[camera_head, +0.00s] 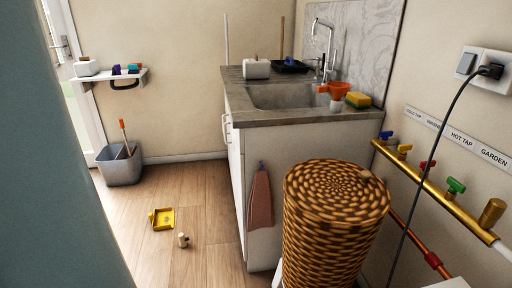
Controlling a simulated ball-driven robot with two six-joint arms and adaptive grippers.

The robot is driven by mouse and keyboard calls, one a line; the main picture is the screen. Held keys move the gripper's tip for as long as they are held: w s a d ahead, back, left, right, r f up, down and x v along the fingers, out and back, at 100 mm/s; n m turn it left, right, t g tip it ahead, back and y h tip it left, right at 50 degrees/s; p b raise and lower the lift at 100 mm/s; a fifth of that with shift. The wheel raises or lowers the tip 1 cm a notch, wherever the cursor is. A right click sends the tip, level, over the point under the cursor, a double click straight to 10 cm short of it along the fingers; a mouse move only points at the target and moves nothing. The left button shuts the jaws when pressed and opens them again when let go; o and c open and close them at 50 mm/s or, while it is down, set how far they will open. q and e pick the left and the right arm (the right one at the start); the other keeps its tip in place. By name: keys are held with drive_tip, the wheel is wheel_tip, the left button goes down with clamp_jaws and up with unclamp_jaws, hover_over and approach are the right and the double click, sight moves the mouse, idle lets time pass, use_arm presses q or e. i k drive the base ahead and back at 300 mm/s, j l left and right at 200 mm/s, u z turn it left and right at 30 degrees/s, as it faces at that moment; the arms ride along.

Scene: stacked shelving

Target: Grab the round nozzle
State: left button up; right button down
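No thing in the head view shows clearly as the round nozzle. A short brass cylindrical piece (491,213) stands on the pipe at the far right. A small cream piece with a dark part (183,240) is on the floor, and an orange funnel-like piece (338,90) is on the counter by the sink. I cannot tell which of these, if any, is the nozzle. Neither of my grippers is in view.
A tall woven basket (330,235) stands before the sink counter (290,119). A brass pipe (425,181) with coloured taps runs along the right wall; a black cord hangs across it.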

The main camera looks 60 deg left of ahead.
sight(183, 240)
drive_tip(key=u, duration=2.75)
drive_tip(key=i+l+u, duration=0.15)
drive_tip(key=i, duration=2.2)
